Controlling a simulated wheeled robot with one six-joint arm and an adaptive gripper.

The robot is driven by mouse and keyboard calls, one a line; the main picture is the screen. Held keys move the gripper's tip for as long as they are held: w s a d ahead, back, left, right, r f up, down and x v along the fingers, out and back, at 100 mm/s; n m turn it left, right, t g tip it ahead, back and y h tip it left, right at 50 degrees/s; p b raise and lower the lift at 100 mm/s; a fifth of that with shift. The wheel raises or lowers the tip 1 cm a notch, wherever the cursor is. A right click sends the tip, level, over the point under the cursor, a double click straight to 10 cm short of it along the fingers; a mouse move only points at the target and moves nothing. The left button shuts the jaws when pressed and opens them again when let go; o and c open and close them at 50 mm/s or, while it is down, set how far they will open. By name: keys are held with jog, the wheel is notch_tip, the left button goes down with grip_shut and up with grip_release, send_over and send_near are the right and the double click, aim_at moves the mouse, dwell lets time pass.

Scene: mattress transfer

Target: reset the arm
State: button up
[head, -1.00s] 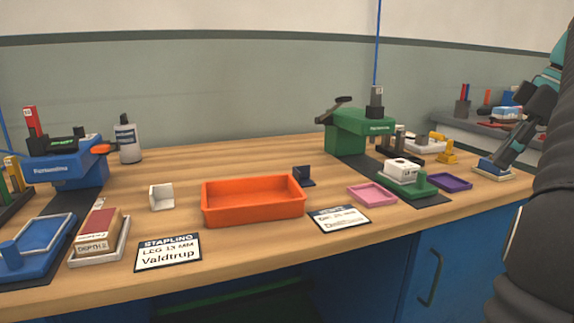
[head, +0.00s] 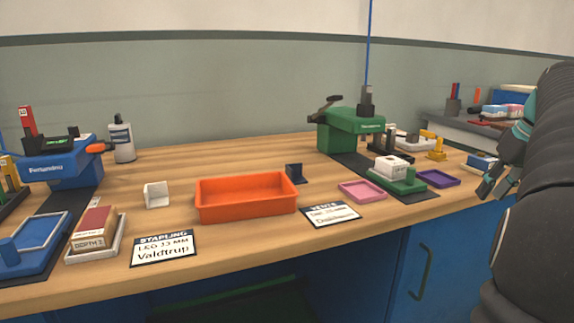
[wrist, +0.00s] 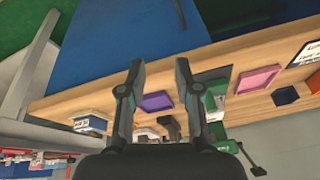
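My gripper (head: 490,192) is at the right of the head view, beside the bench's right front edge. Its two fingers (wrist: 157,75) stand apart in the wrist view with nothing between them. The wrist view looks past the fingers at the bench front and blue cabinet, with the bench top appearing below them. A small blue and white box (head: 480,161) lies on the bench close to the gripper; it also shows in the wrist view (wrist: 90,124). My dark arm covers the right edge of the head view.
On the wooden bench (head: 265,240) are an orange tray (head: 247,209), a pink tray (head: 363,193), a purple tray (head: 438,179), a green press (head: 350,132) and a blue stapling machine (head: 62,168). A blue cabinet (head: 440,250) is below.

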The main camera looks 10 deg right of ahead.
jog(key=s+a+f+m+h, duration=0.1)
jog(key=s+a+f+m, duration=0.1)
jog(key=a+f, duration=0.8)
jog(key=s+a+f+m+h, duration=0.1)
jog(key=s+a+f, duration=0.35)
jog(key=a, duration=0.95)
jog(key=s+a+f+n+t, duration=0.1)
jog(key=s+a+f+n, duration=0.1)
jog(key=a, duration=0.4)
jog(key=s+a+f+n+y, duration=0.1)
jog(key=s+a+f+n, duration=0.1)
jog(key=a, duration=0.5)
jog(key=shift+s+f+n+t, duration=0.2)
jog(key=shift+s+n+t, duration=0.15)
jog(key=shift+s, duration=0.35)
